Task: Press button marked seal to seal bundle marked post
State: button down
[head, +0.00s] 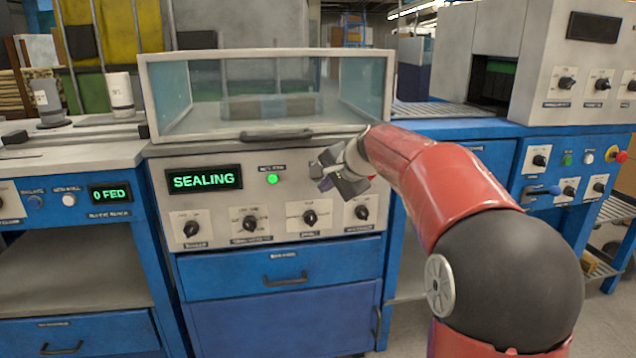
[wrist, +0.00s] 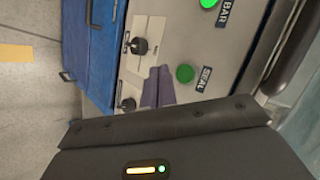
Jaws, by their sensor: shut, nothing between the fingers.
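The green button marked SEAL (wrist: 185,73) is on the machine's front panel in the wrist view. In the head view my gripper hides it. My gripper (head: 325,178) is shut and empty, close in front of the panel. In the wrist view its fingers (wrist: 158,88) are beside the button in the picture; I cannot tell whether they touch the panel. The display (head: 204,180) reads SEALING. A bundle (head: 270,107) lies behind the glass of the hood (head: 264,68); no mark on it is readable.
A lit green lamp (head: 272,178) is left of my gripper. Several black knobs (head: 310,217) line the panel below. A small red part shows right of my gripper. A counter (head: 70,150) with two containers is at left, and another machine (head: 560,75) at right.

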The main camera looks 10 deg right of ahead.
jog(key=shift+s+b, duration=0.35)
jog(key=shift+s, duration=0.65)
jog(key=s+a+f+n+g+h, duration=0.1)
jog(key=s+n, duration=0.1)
jog(key=s, duration=0.6)
jog(key=s+a+f+n+g+h, duration=0.1)
jog(key=s+a+n, duration=0.15)
jog(key=s, duration=0.55)
jog(key=s+d+f+n, duration=0.1)
jog(key=s+f+n, duration=0.1)
jog(key=s, duration=0.4)
jog(key=s+d+f+n+g+h+p, duration=0.1)
jog(key=s+f+n, duration=0.1)
jog(key=s+f, duration=0.2)
jog(key=s+d+f+n, duration=0.1)
jog(key=s+f, duration=0.3)
jog(key=s, duration=0.5)
jog(key=shift+s+n+h, duration=0.4)
jog(key=shift+n, duration=0.35)
jog(key=c, duration=2.2)
grip_release()
